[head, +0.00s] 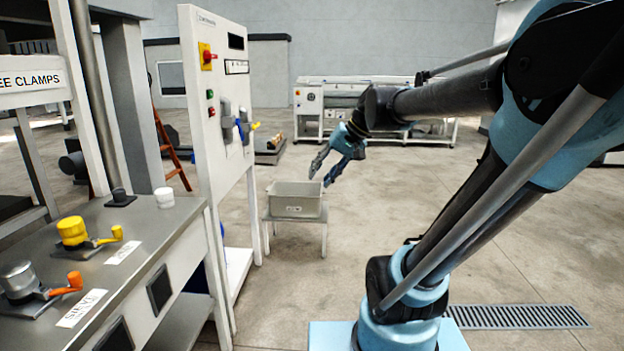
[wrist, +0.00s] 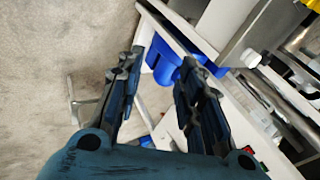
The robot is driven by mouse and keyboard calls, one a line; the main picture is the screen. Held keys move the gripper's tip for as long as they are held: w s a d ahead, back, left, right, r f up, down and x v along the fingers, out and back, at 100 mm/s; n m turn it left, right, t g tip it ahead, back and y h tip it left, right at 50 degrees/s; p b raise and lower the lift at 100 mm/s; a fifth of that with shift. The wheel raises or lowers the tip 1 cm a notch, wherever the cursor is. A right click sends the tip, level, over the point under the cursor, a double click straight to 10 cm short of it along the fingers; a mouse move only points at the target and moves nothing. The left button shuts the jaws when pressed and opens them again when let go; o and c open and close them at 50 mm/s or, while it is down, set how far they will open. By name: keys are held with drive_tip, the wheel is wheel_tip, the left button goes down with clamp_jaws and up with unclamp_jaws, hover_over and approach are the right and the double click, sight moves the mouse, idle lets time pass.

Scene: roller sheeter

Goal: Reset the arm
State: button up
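My gripper (head: 336,166) is at the end of my outstretched arm in the head view, in the air near a grey bin on a small stand. In the wrist view my gripper (wrist: 158,75) has its two fingers well apart, with nothing between them. Behind the fingers the wrist view shows a blue object (wrist: 165,60) beside a white panel edge. I cannot tell from these views how far the fingers are from the bin.
At left is a bench (head: 130,215) with a yellow-topped clamp (head: 73,231) and an orange-handled clamp (head: 20,282). A floor grate (head: 520,317) lies at lower right. The middle floor is clear.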

drive_tip(key=s+d+f+h, duration=0.3)
drive_tip(key=s+d+f, duration=0.4)
drive_tip(key=d+f, duration=0.1)
drive_tip(key=s+d+f+h, duration=0.3)
drive_tip(key=s+d+f, duration=0.4)
drive_tip(key=f, duration=0.4)
drive_tip(key=shift+s+d+h, duration=0.15)
drive_tip(key=shift+d+h, duration=0.15)
drive_tip(key=shift+d, duration=0.15)
